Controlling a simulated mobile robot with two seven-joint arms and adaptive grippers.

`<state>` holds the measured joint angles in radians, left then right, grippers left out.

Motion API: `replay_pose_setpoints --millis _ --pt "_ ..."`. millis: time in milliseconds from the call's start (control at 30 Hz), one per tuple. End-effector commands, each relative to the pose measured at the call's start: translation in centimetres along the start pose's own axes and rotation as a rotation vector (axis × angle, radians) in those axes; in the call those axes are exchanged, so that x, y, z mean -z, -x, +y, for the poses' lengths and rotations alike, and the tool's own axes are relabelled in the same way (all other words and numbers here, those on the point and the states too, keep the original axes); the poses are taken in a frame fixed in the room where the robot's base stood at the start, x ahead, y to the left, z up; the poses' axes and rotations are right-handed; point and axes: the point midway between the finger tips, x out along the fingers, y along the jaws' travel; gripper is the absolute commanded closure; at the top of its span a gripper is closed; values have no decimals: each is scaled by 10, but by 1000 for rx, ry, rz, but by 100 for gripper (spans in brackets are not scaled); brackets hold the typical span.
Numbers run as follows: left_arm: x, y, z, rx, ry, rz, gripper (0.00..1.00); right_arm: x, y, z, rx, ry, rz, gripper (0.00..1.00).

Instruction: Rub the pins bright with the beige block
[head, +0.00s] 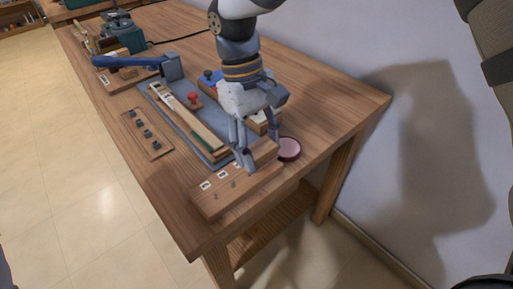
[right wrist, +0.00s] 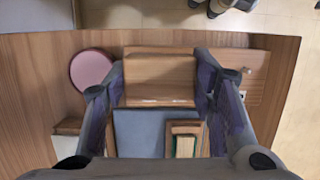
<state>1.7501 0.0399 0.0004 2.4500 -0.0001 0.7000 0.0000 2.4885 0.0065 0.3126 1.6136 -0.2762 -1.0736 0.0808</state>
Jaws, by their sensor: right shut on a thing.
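My right gripper (head: 243,160) is over the far end of the wooden pin board (head: 207,201) at the table's near corner. It is shut on a tan wooden block, which I take to be the beige block (right wrist: 160,77); the block spans the gap between the fingers in the right wrist view. The pin board (right wrist: 256,60) shows behind the right finger there. Small pins (head: 233,184) stand on the board beside white labels, in front of the gripper. I cannot tell whether the block touches a pin. My left gripper is not in view.
A pink round disc (head: 289,149) lies right of the gripper, near the table edge. A blue-grey mat (head: 160,99) holds wooden key parts and a red knob (head: 193,97). A wooden strip with dark knobs (head: 140,123) lies left. A blue-handled tool (head: 128,63) stands farther back.

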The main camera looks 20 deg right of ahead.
Motion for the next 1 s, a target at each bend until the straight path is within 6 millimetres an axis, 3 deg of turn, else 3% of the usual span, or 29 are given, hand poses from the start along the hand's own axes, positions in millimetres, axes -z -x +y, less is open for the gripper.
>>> replay_pose_setpoints --millis 33,700,1000 --pt "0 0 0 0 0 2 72 -2 10 0 -1 -1 9 85" --pt "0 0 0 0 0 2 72 -25 58 0 1 -5 7 85" --pt "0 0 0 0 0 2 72 -29 65 0 2 -6 6 85"
